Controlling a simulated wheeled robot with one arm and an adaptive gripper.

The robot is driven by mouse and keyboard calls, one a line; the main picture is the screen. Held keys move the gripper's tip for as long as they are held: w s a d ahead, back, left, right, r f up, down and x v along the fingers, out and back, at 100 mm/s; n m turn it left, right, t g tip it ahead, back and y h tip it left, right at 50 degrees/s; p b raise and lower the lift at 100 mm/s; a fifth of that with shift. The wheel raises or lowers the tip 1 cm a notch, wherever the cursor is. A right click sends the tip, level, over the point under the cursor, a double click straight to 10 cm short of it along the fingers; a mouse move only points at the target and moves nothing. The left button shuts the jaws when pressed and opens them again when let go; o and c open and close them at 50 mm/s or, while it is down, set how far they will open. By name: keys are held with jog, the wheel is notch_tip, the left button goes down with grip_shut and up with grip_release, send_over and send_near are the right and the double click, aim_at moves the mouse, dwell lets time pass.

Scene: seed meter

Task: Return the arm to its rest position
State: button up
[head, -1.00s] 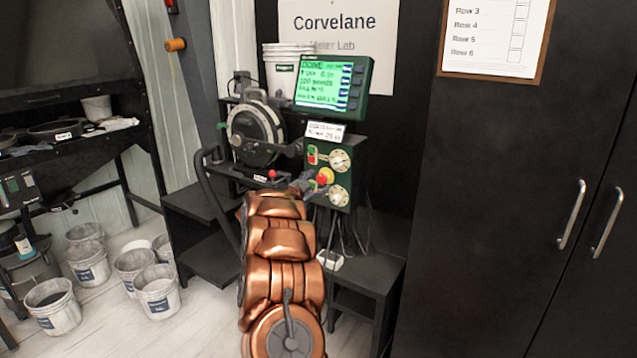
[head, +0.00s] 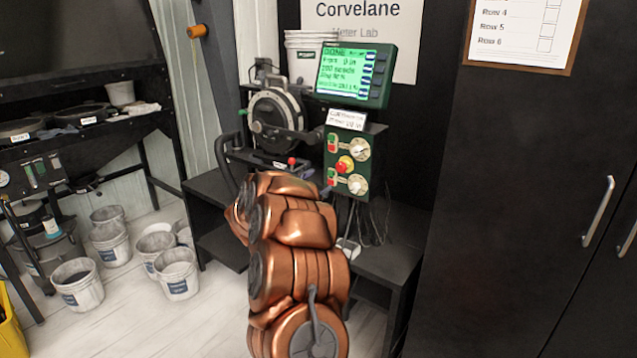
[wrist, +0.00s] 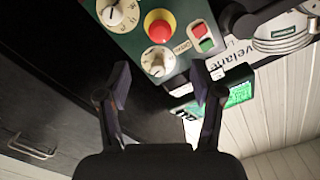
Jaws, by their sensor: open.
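My copper-coloured arm stands folded in the lower middle of the head view, in front of the bench. My gripper is hidden behind the arm links there. In the wrist view my gripper (wrist: 160,86) shows two dark fingers spread apart with nothing between them. Beyond the fingertips is the green control panel (wrist: 187,14) with a red button (wrist: 159,29) in a yellow collar and white dials. The panel also shows in the head view (head: 346,186), to the right of the upper arm links.
A seed meter (head: 275,121) and a lit green monitor (head: 346,74) stand on the dark bench (head: 385,258). A black cabinet (head: 520,190) fills the right side. Several white buckets (head: 178,272) stand on the floor at left, with a dark shelf rack (head: 90,128) behind. Pale floor is open between.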

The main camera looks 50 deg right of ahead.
dwell(0.4)
jog(key=w+a+r+n+t+y+p, duration=0.1)
jog(key=w+a+r+n+t+y, duration=0.25)
jog(key=w+a+t, duration=0.4)
jog(key=w+a+r+n+t+y+p, duration=0.1)
jog(key=w+a+r+n+t+y, duration=0.3)
jog(key=w+a, duration=0.65)
jog(key=s+a+n+y+p, duration=0.1)
jog(key=s+a+n+y, duration=0.15)
jog(key=a, duration=0.65)
jog(key=s+a+n+y, duration=0.2)
jog(key=a+n+y, duration=0.2)
jog(key=a, duration=0.5)
jog(key=s+a+n+y+p, duration=0.1)
jog(key=s+a+n+y, duration=0.15)
jog(key=a, duration=0.65)
jog(key=s+a+f+n+g+y+p, duration=0.1)
jog(key=s+a+f+n+g+y, duration=0.15)
jog(key=s+a, duration=0.55)
jog(key=s+a+f+n+g+y+p, duration=0.1)
jog(key=s+a+f+n+g, duration=0.2)
jog(key=s, duration=0.9)
jog(key=s+d+f+n+g+h+p, duration=0.1)
jog(key=s+g, duration=0.7)
jog(key=s, duration=1.7)
jog(key=shift+d+f+n+h, duration=0.15)
jog(key=shift+d+n+h, duration=0.35)
